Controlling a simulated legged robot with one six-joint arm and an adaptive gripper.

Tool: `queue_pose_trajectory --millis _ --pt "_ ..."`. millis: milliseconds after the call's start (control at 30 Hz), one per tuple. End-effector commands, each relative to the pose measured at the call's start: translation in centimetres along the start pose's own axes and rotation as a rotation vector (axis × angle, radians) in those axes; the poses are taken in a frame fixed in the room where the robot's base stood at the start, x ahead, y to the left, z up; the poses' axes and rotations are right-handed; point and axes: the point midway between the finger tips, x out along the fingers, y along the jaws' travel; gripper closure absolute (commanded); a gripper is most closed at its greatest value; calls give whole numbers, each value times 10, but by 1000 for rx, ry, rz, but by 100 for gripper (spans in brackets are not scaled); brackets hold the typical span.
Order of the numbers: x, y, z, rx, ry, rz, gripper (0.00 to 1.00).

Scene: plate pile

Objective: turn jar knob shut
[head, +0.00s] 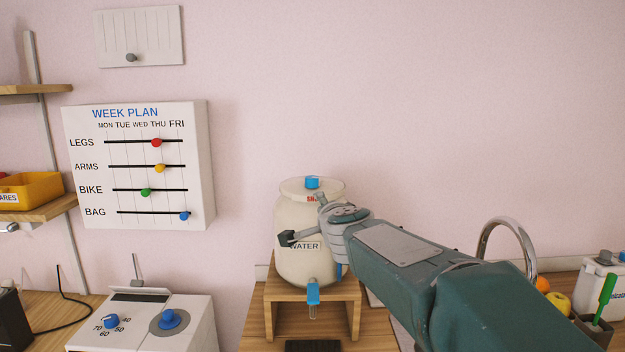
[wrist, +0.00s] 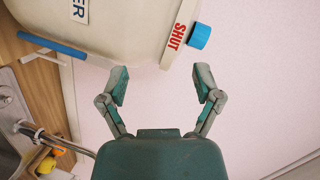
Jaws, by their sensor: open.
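A cream jar (head: 290,262) labelled WATER stands on a wooden stand. My gripper (head: 304,218) is in front of the jar, below the knob in the head view. In the wrist view my gripper (wrist: 162,80) is open with nothing between its fingers. The jar (wrist: 130,25) and the knob (wrist: 199,36) lie beyond the fingertips, the knob beyond the right finger. My arm hides the jar's right side.
The wooden stand (head: 356,290) rests on the counter. A white box with dials (head: 143,325) is at left. A curved metal faucet (head: 510,228), fruit and a white container (head: 602,275) are at right. The wall above the jar is clear.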

Motion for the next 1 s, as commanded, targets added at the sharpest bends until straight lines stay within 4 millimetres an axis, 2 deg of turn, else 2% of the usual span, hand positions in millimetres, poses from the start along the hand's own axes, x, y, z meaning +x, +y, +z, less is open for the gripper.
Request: queue_pose_trajectory --millis 33,200,300,400,533,633,1000 --pt "0 -4 2 -177 27 -5 18" --pt "-2 -23 2 -775 140 -23 18" --pt "-4 -34 4 -1031 199 -31 18" --pt "-6 -42 5 -1177 238 -35 18" --pt "-3 -45 4 -1232 252 -35 18" --pt "7 -46 3 -1230 252 -34 18" --pt "66 -55 -8 -1226 249 -33 18"
